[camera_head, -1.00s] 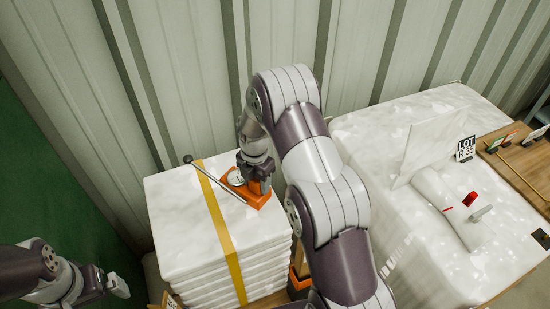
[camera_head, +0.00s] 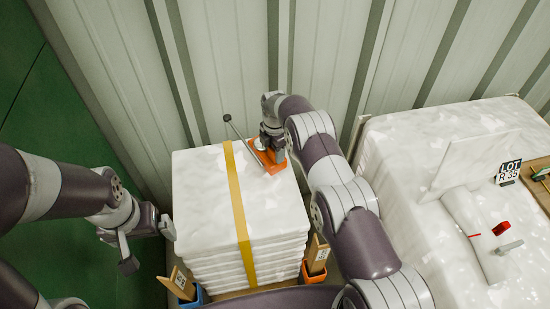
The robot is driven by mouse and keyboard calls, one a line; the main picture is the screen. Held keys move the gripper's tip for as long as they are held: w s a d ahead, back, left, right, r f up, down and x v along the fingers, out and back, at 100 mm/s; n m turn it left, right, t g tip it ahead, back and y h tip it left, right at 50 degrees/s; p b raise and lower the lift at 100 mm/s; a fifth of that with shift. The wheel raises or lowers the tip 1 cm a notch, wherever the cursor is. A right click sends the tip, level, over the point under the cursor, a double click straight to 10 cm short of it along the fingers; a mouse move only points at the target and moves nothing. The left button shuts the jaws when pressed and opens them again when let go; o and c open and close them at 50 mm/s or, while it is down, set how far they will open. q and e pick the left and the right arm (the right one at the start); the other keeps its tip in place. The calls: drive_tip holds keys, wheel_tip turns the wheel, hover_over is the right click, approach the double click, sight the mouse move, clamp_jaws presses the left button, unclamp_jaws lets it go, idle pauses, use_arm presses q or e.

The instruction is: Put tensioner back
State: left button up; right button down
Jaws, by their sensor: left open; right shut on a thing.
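The tensioner (camera_head: 270,163) is an orange tool with a long dark lever ending in a black knob. It rests on or just above the top of the white bag stack (camera_head: 196,190), to the right of the yellow strap (camera_head: 238,200). My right gripper (camera_head: 270,152) is shut on the tensioner from above and hides part of it. My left gripper (camera_head: 147,246) is open and empty, beside the left side of the stack and apart from it.
A large white bulk bag (camera_head: 400,150) stands to the right, with a white sheet, a roll and a red item (camera_head: 501,229) on it. An orange bin (camera_head: 314,272) and a blue bin (camera_head: 190,298) stand at the stack's front corners. A corrugated wall (camera_head: 330,50) closes the back.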

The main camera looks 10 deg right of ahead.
wheel_tip(320, 180, down, 3)
drive_tip(key=b, duration=0.3)
drive_tip(key=shift+s+a+f, duration=0.1)
drive_tip(key=shift+a+f, duration=0.05)
drive_tip(key=shift+f, duration=0.35)
drive_tip(key=shift+r, duration=0.15)
drive_tip(key=shift+f, duration=0.2)
drive_tip(key=shift+c, duration=2.1)
unclamp_jaws()
drive_tip(key=shift+r, duration=0.1)
